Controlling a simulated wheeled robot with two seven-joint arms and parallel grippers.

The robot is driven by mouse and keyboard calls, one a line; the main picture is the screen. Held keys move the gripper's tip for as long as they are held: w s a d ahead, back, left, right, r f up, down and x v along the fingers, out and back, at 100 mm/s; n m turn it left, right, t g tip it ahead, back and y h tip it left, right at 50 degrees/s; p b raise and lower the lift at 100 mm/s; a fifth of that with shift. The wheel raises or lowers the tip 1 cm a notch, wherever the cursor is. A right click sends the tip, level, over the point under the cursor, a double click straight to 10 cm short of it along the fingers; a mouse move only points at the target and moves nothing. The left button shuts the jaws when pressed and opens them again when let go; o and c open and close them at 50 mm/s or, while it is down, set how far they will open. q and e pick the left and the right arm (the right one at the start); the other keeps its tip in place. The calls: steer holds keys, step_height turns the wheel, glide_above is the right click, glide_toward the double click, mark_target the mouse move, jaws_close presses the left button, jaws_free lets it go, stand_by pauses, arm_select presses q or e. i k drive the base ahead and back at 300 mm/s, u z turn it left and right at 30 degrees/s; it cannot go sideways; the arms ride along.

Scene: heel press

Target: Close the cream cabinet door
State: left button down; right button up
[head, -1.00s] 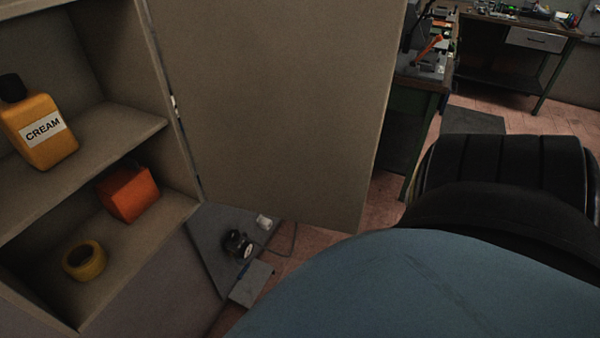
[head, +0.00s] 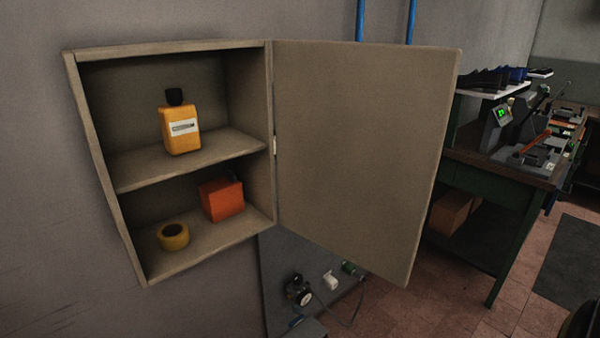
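The cream cabinet (head: 110,215) hangs on the grey wall, with its interior in full view. Its door (head: 360,160) is hinged on the right side and stands wide open, swung out to the right. A yellow bottle (head: 181,130) with a black cap and a white label stands on the upper shelf. An orange-red box (head: 222,198) and a yellow ring-shaped roll (head: 173,236) are on the bottom of the cabinet. Neither gripper shows in the head view.
Below the cabinet a grey panel (head: 275,270) carries a gauge (head: 303,297) and a hose. A green workbench (head: 492,190) with machines stands to the right behind the door. A dark mat (head: 575,258) lies on the tiled floor. Blue pipes (head: 410,20) run up the wall.

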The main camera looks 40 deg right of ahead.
mark_target(361, 128)
steer(key=u, duration=2.85)
steer(key=k, duration=2.7)
steer(key=z, duration=1.7)
steer(key=i, duration=0.45)
